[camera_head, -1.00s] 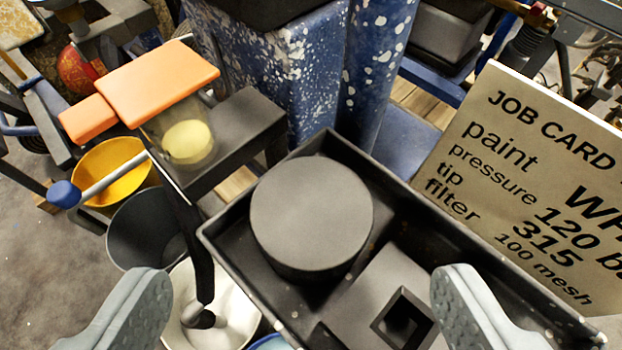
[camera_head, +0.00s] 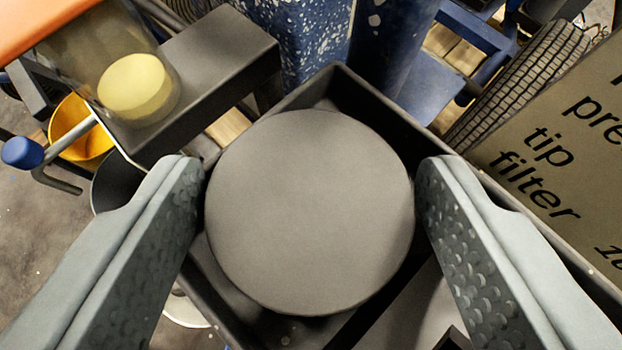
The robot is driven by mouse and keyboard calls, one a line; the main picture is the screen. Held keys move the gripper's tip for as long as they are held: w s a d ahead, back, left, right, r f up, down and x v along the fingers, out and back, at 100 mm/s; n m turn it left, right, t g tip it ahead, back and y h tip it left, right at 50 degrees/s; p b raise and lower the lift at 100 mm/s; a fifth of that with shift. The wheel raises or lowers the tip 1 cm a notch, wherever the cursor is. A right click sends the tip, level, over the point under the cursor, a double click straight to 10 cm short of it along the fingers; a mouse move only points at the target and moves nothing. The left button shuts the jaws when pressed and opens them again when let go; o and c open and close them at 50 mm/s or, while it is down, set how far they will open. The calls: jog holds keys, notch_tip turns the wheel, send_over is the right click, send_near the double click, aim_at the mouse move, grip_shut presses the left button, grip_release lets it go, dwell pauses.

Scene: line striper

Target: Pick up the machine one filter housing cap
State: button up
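A round, flat-topped dark grey cap (camera_head: 310,210), which I take to be the filter housing cap, sits in a black tray (camera_head: 385,108). My gripper (camera_head: 312,185) has one finger on each side of the cap. The fingers are spread wide, with the left fingertip close to the cap's left edge and the right fingertip close to its right edge. I cannot tell whether either finger touches it. The cap's lower side is hidden under its top.
A job card (camera_head: 560,150) stands at the right, beside the tray. At the left are a clear cup with a yellow disc (camera_head: 138,88), a blue-tipped handle (camera_head: 22,152) and a yellow bucket (camera_head: 80,135). A speckled blue column (camera_head: 305,45) rises behind the tray.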

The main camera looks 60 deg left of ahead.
aim_at(311, 248)
jog(key=c, duration=0.6)
jog(key=shift+r, duration=0.1)
notch_tip(311, 248, up, 10)
